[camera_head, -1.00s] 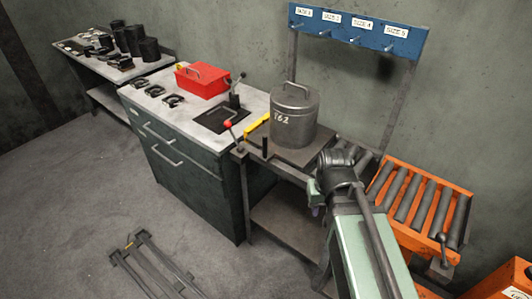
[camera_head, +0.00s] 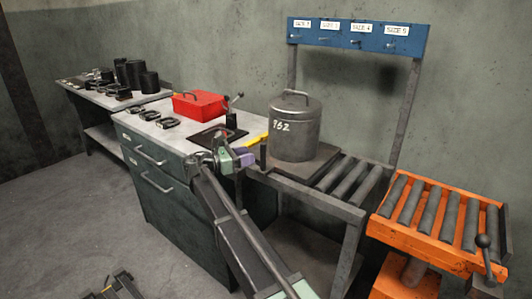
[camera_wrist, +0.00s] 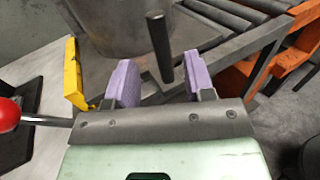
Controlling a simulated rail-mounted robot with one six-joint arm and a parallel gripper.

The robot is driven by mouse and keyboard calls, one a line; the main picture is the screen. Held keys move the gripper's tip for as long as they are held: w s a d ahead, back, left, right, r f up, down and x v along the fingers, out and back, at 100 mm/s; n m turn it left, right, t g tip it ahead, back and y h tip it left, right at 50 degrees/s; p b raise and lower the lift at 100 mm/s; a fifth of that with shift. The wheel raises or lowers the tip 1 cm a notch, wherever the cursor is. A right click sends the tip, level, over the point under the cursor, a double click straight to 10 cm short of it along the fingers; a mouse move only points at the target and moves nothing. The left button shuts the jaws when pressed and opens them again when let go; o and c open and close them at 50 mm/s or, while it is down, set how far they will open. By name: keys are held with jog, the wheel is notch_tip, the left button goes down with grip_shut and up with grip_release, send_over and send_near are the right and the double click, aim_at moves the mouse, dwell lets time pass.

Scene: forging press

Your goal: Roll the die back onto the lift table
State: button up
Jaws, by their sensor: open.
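The die is a dark grey metal cylinder (camera_head: 294,130) with a top handle and white markings that appear to read 762. It stands upright on a flat plate on the bench with rollers, and its lower wall shows in the wrist view (camera_wrist: 122,25). The lift table (camera_head: 415,225), an orange frame with grey rollers, stands to the right. My gripper (camera_head: 240,159) is open, left of the die and close to a black upright post (camera_head: 263,154). In the wrist view the post (camera_wrist: 160,48) appears between the purple finger pads (camera_wrist: 160,80); nothing is gripped.
Bare rollers (camera_head: 352,180) lie between the die and the lift table. A yellow piece (camera_wrist: 75,75) and a red-knobbed lever (camera_wrist: 8,115) are at left in the wrist view. A red toolbox (camera_head: 199,105) sits on the cabinet. The lift table has a black-knobbed lever (camera_head: 484,242).

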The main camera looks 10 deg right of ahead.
send_over(268, 169)
jog(key=shift+w, duration=0.2)
grip_shut()
